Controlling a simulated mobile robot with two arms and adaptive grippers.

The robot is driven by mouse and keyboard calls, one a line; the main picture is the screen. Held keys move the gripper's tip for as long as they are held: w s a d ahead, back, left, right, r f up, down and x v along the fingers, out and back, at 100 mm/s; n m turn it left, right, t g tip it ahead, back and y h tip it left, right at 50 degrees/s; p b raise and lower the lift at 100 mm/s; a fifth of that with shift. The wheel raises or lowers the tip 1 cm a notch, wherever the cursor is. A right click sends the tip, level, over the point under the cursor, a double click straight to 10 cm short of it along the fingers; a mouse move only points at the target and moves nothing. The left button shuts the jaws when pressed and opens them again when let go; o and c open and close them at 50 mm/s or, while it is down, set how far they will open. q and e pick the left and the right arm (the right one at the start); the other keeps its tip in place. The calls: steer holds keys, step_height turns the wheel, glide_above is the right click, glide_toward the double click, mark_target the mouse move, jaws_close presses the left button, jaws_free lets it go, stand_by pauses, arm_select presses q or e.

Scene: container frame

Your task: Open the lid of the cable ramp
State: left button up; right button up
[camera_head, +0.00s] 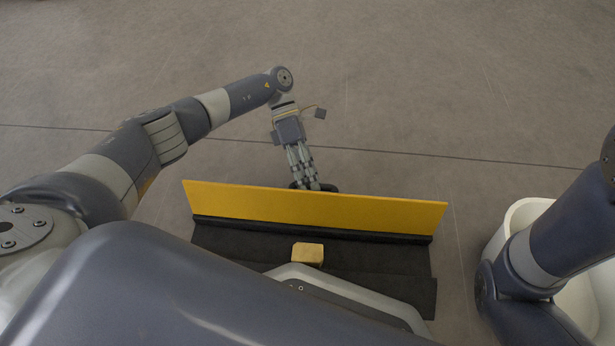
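The cable ramp's black base (360,252) lies on the floor in front of me, its near part hidden by my own body. Its long yellow lid (370,211) stands raised along the far side of the base, with its broad yellow face toward me. My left gripper (314,184) reaches down just beyond the lid, near its middle. Its fingertips are partly hidden by the lid's top edge, so I cannot tell whether they touch it or how far apart they are. My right gripper is out of view; only part of the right arm shows at the right edge.
A small yellow block (307,254) sits on or above the base near its middle. A white rounded container (522,213) stands at the right, partly behind my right arm. The concrete floor (430,80) beyond the ramp is clear.

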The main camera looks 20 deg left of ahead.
arm_select(q)
steer(key=shift+w+r, duration=0.1)
steer(key=v, duration=1.2)
stand_by(0.4)
